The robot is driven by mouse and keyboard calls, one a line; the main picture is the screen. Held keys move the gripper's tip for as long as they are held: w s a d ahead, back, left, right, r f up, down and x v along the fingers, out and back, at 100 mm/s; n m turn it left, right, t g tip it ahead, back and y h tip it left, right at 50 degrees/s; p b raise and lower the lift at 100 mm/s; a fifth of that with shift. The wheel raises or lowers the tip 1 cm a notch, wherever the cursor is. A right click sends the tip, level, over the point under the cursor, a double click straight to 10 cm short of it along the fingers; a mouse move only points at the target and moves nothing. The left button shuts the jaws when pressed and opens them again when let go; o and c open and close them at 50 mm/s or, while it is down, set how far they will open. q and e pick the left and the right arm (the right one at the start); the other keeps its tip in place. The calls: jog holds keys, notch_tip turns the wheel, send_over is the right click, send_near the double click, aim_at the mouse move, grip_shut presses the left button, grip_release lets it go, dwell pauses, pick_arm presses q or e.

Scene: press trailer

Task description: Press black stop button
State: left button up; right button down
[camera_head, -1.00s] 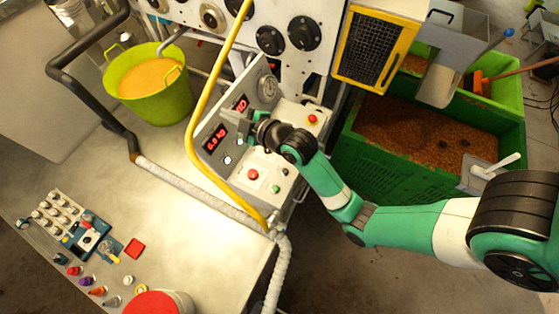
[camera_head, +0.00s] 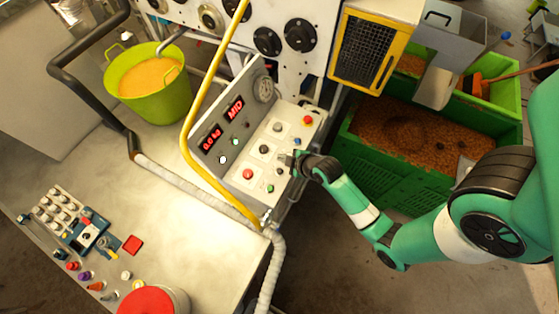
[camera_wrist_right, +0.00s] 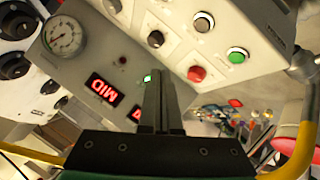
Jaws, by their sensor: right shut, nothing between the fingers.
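The control panel (camera_head: 252,132) has a white face with several buttons. A black button (camera_head: 264,149) sits in its middle, between a red button (camera_head: 247,174) and a dark grey one (camera_head: 278,127). The black button also shows in the right wrist view (camera_wrist_right: 156,39), just beyond my fingertips. My right gripper (camera_head: 287,158) is over the panel's right side, to the right of the black button. Its fingers (camera_wrist_right: 161,76) are shut and empty; I cannot tell their exact height above the panel. My left gripper is not in view.
A yellow rail (camera_head: 186,125) curves along the panel's left. A green bin (camera_head: 370,170) of brown grains stands to the right.

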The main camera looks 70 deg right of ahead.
jog(key=b, duration=0.7)
send_over(282, 173)
notch_tip(282, 173, down, 8)
jog(key=shift+f, duration=0.4)
dwell(1.4)
jog(key=shift+f+b, duration=0.3)
jog(key=shift+f, duration=0.1)
jog(key=shift+f, duration=0.4)
dwell(0.4)
jog(key=shift+r+p, duration=0.6)
jog(key=shift+r, duration=0.2)
